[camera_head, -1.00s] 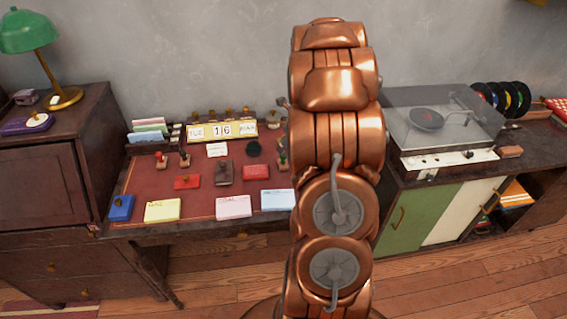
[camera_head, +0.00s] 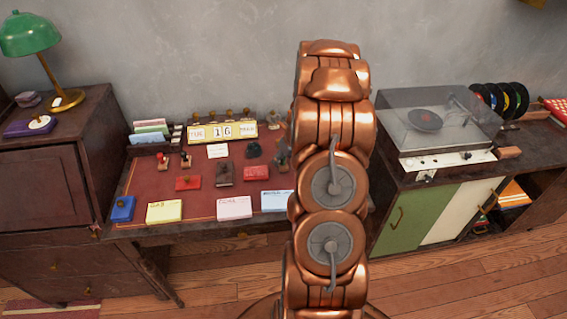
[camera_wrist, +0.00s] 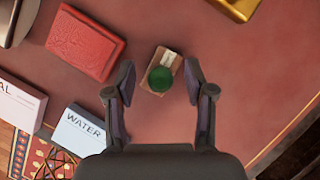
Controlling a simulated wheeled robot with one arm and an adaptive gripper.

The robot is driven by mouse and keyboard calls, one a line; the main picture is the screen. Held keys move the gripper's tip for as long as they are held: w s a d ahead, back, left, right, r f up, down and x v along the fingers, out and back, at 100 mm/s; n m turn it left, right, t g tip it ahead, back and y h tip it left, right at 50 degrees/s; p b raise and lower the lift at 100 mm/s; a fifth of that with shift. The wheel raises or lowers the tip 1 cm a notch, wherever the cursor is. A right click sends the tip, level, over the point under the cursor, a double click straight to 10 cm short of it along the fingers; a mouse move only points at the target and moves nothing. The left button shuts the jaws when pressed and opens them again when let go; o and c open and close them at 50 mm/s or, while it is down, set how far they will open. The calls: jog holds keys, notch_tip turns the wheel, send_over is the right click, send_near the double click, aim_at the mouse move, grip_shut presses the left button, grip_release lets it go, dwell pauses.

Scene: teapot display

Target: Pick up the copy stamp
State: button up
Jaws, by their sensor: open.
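A stamp with a round green handle top and a wooden base (camera_wrist: 160,77) stands on the red desk top in the wrist view. A small pale label shows on its base, too small to read, so I cannot tell if it is the copy stamp. My gripper (camera_wrist: 159,70) is open above it, one finger on each side, with gaps left and right. A red-handled stamp (camera_head: 162,161) and a dark-handled stamp (camera_head: 186,161) stand farther left.
A red pad (camera_wrist: 85,43) lies left of the stamp, with a paper block marked WATER (camera_wrist: 78,132) nearer. A yellow calendar (camera_head: 222,131) stands at the desk's back. A record player (camera_head: 440,120) is on the cabinet to the right. Desk around the stamp is clear.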

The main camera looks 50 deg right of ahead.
jog(key=shift+c, duration=0.4)
grip_shut()
dwell(0.4)
jog(key=shift+d+r+b, duration=0.1)
jog(key=shift+r+b, duration=0.3)
jog(key=shift+r, duration=1.15)
jog(key=shift+s+a+r, duration=0.1)
jog(key=shift+a+r, duration=0.1)
jog(key=shift+r, duration=0.05)
jog(key=s+a+b, duration=0.1)
jog(key=s+a, duration=0.2)
jog(key=a, duration=0.1)
jog(key=s+a+r+b, duration=0.1)
jog(key=s+a, duration=0.2)
jog(key=s, duration=0.1)
jog(key=s+a+b, duration=0.1)
jog(key=s+a, duration=0.2)
jog(key=a, duration=0.1)
jog(key=shift+s+a+r+b, duration=0.2)
jog(key=shift+s+a+b, duration=0.05)
jog(key=shift+a+b, duration=0.05)
